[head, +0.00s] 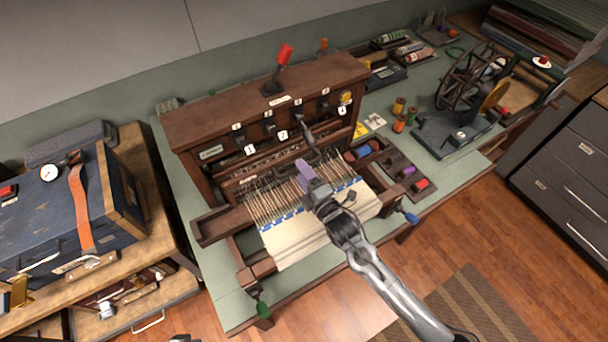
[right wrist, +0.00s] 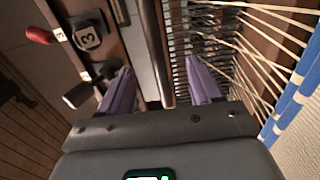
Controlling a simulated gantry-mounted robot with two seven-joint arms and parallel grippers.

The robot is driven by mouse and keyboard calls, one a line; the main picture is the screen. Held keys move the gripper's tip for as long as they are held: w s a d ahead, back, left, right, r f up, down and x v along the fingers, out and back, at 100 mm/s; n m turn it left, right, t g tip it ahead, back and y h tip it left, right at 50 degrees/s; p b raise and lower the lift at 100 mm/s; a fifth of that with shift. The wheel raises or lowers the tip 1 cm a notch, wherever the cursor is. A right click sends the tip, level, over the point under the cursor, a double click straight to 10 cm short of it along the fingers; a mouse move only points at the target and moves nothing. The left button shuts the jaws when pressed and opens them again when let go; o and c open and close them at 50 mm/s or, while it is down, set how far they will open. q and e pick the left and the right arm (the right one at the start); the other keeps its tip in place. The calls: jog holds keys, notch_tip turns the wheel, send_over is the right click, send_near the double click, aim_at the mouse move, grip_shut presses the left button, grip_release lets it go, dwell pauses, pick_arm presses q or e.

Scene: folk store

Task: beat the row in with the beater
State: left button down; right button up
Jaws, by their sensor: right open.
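The wooden table loom (head: 250,105) stands on the green-topped bench. Cream warp threads (head: 275,205) run from it to a cream cloth (head: 315,230) with a blue band at its far edge. The beater's dark bar and metal reed (right wrist: 180,50) lie across the threads; in the head view my right arm partly hides this area. My right gripper (head: 306,172) is open above the threads at the beater. In the right wrist view its purple fingers (right wrist: 162,88) are apart, with part of the bar seen between them; contact cannot be told. My left gripper is not clearly seen.
Numbered levers (head: 270,125) line the loom front, and a red-knobbed lever (head: 283,60) stands on top. A thread-spool tray (head: 400,170) sits to the loom's right. A spinning wheel (head: 470,80) stands farther right. A blue case (head: 70,205) is at left.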

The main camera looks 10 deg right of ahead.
jog(key=p+v, duration=0.5)
jog(key=v, duration=0.3)
dwell(0.6)
dwell(0.9)
